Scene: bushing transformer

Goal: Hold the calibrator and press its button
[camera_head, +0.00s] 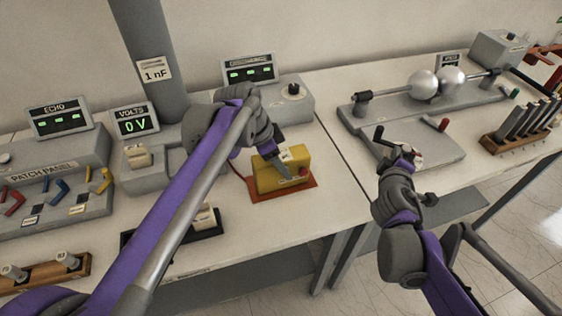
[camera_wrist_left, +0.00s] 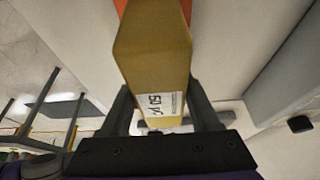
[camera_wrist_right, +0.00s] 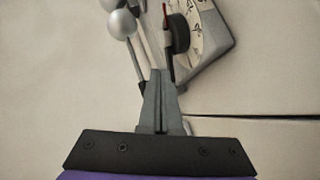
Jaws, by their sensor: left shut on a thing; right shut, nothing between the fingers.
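The calibrator is a yellow box (camera_head: 279,175) with a white label on top and a small red button (camera_head: 303,171) at its right end. It is at or just above a red-orange mat (camera_head: 309,184); I cannot tell whether it touches. My left gripper (camera_head: 281,160) is shut on it from above. In the left wrist view the yellow body (camera_wrist_left: 153,50) and its "50 pC" label sit between the two fingers (camera_wrist_left: 165,110). My right gripper (camera_head: 386,150) is shut and empty to the right of the calibrator, over the front of the sphere-gap stand. Its closed fingers show in the right wrist view (camera_wrist_right: 160,85).
The sphere-gap stand (camera_head: 440,148) carries two silver spheres (camera_head: 438,83). Its dial and black knob (camera_wrist_right: 180,35) lie beyond my right fingertips. A grey display unit (camera_head: 295,105) stands behind the calibrator. Meters and a patch panel (camera_head: 60,205) stand left. Bare table lies right of the mat.

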